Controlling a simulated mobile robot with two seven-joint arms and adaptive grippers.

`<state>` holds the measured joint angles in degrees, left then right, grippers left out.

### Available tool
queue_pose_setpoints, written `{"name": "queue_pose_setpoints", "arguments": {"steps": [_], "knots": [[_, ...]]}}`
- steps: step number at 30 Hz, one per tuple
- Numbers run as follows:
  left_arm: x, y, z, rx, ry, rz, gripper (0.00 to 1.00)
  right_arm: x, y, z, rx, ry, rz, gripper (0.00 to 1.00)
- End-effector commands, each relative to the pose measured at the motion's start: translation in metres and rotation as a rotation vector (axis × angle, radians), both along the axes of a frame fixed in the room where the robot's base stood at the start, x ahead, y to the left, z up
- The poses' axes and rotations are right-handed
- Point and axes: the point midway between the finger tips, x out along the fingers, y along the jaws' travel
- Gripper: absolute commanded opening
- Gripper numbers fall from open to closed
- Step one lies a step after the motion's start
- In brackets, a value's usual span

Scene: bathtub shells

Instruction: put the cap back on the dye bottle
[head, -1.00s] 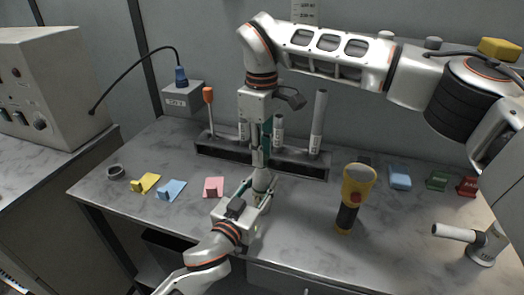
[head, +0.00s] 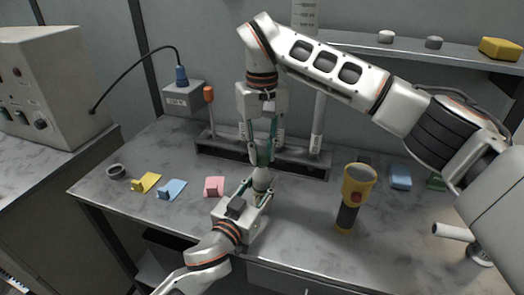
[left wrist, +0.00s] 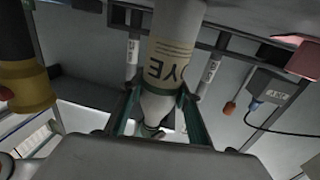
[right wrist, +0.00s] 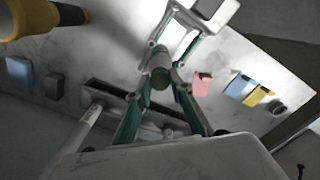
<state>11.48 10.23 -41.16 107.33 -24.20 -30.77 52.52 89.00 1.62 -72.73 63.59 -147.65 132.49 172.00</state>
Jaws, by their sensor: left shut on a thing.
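The dye bottle (left wrist: 172,50), pale with a tan label, is held upright over the table. My left gripper (head: 257,193) is shut on it; the left wrist view shows its fingers on both sides. My right gripper (head: 262,160) points down from above, with its fingers around the bottle's top. In the right wrist view, a dark green round piece (right wrist: 160,76) sits between those fingers, with a small gap on each side. It looks like the cap at the bottle's top, but I cannot tell whether it is seated.
A dark rack (head: 300,163) with white tubes and an orange-topped tool stands behind. A yellow and black torch (head: 356,190) stands to the right. Yellow, blue and pink (head: 214,187) clips and a grey ring (head: 116,171) lie left. The front middle of the table is clear.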

Motion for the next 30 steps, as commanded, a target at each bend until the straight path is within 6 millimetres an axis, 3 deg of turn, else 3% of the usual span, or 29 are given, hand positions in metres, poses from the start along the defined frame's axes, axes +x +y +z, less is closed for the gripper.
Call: {"name": "queue_pose_setpoints", "arguments": {"steps": [1,2,12,22,30], "knots": [[0.000,0.000,-0.001,0.000,0.002,0.000,0.00,-0.001,0.001,0.000,0.000,0.002,0.002,0.31],[0.000,0.000,-0.001,0.000,0.002,0.000,0.00,-0.001,0.001,0.000,0.001,0.001,0.002,0.38],[0.000,0.000,-0.001,0.000,0.002,-0.001,0.00,0.000,0.000,0.001,0.000,0.000,0.002,0.38],[0.000,0.000,-0.001,0.000,0.002,-0.001,0.00,0.000,0.000,0.038,-0.001,-0.001,0.002,0.38],[0.000,0.000,-0.001,0.000,0.002,-0.001,0.00,0.000,0.000,0.045,0.000,0.001,0.002,0.38]]}}
